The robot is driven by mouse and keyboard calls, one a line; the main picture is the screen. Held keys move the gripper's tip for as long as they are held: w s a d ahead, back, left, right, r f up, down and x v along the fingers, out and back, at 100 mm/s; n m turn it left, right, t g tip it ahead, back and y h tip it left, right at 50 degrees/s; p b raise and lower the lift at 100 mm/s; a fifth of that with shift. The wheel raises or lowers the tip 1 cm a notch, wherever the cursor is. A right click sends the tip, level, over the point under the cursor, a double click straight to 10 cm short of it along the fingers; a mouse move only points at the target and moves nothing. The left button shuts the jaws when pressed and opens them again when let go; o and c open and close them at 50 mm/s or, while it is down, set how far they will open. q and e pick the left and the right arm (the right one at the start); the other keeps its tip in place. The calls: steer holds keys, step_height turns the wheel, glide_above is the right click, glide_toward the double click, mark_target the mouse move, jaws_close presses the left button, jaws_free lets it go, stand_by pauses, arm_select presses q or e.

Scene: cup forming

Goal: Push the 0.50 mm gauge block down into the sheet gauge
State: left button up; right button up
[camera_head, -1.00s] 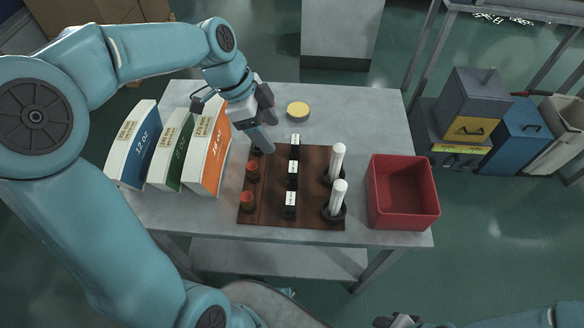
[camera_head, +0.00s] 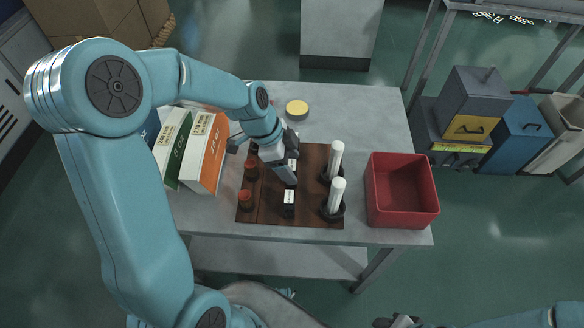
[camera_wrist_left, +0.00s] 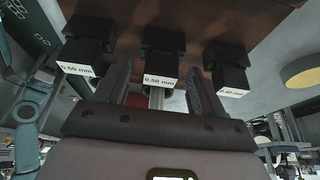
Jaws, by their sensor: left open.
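The brown board (camera_head: 265,214) on the table carries a row of black pieces with white labels. In the left wrist view three show; the middle black piece (camera_wrist_left: 163,45) has a label (camera_wrist_left: 160,79) that reads 0.50 mm. My left gripper (camera_head: 288,157) is over the middle of the board, and its open fingers (camera_wrist_left: 157,88) lie either side of the middle label. I cannot tell whether they touch it. My right gripper (camera_head: 397,321) shows only partly at the bottom edge.
Two white cylinders (camera_head: 336,158) in black holders stand on the board's right, two reddish-brown pieces (camera_head: 250,168) on its left. A red bin (camera_head: 402,215) is to the right, binders (camera_head: 208,150) to the left. A yellow-topped disc (camera_head: 297,108) lies behind the board.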

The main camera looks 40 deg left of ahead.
arm_select(q)
steer(key=c, duration=1.1)
steer(key=shift+r, duration=0.1)
step_height(320, 180, up, 20)
steer(key=shift+s+a+p, duration=0.15)
steer(key=shift+p, duration=0.95)
